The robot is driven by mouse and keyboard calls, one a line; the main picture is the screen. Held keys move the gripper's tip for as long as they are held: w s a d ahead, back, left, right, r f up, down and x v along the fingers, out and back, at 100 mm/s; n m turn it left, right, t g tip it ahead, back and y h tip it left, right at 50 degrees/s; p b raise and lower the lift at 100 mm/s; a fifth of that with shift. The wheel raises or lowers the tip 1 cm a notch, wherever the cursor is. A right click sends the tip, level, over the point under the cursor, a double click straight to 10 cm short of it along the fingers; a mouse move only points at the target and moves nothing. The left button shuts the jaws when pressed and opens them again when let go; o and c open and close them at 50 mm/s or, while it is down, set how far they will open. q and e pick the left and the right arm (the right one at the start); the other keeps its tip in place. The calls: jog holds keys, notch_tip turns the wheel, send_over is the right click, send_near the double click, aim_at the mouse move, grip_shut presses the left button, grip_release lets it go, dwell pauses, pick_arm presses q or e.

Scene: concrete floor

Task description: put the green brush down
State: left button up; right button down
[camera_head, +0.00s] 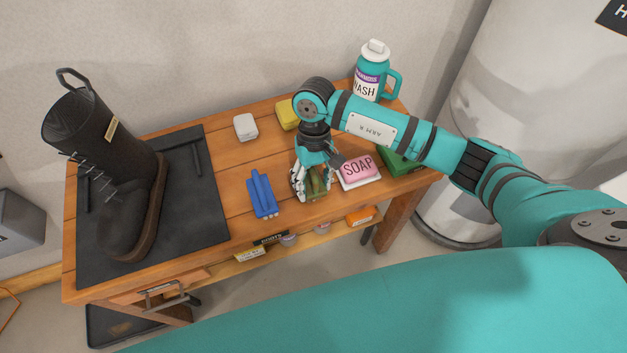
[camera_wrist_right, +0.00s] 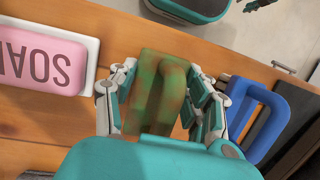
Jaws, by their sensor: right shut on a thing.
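The green brush (camera_wrist_right: 158,88) has a mottled green and brown body with an arched handle. It sits between the fingers of my right gripper (camera_head: 314,183), which is shut on it. In the head view the brush (camera_head: 318,187) is partly hidden by the fingers. It is low over the wooden table (camera_head: 235,188), near the front edge, between the blue brush and the soap. I cannot tell whether it touches the tabletop. The wrist view also shows the right gripper (camera_wrist_right: 162,100) with fingers on both sides of the brush. My left gripper is not clearly seen.
A blue brush (camera_head: 262,193) lies left of the gripper. Pink soap (camera_head: 360,168) on a white dish is just right. A white block (camera_head: 245,126), yellow block (camera_head: 287,115) and wash bottle (camera_head: 370,76) stand behind. A black boot (camera_head: 110,165) stands on a dark mat (camera_head: 205,215).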

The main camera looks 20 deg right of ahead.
jog(key=c, duration=1)
grip_release()
jog(key=o, duration=0.4)
pick_arm(q)
jog(key=shift+s+a+f, duration=0.1)
jog(key=shift+s+f, duration=0.05)
jog(key=shift+s, duration=0.3)
jog(key=shift+s+a+f, duration=0.1)
jog(key=shift+s, duration=0.35)
pick_arm(e)
jog(key=shift+o, duration=0.2)
jog(key=shift+r, duration=0.15)
jog(key=shift+w+r, duration=0.2)
jog(key=shift+r, duration=0.1)
pick_arm(q)
jog(key=shift+w+f+b, duration=0.25)
jog(key=shift+f+b, duration=0.7)
jog(key=shift+b, duration=0.15)
pick_arm(e)
jog(key=v, duration=1.1)
jog(key=shift+d+r, duration=0.1)
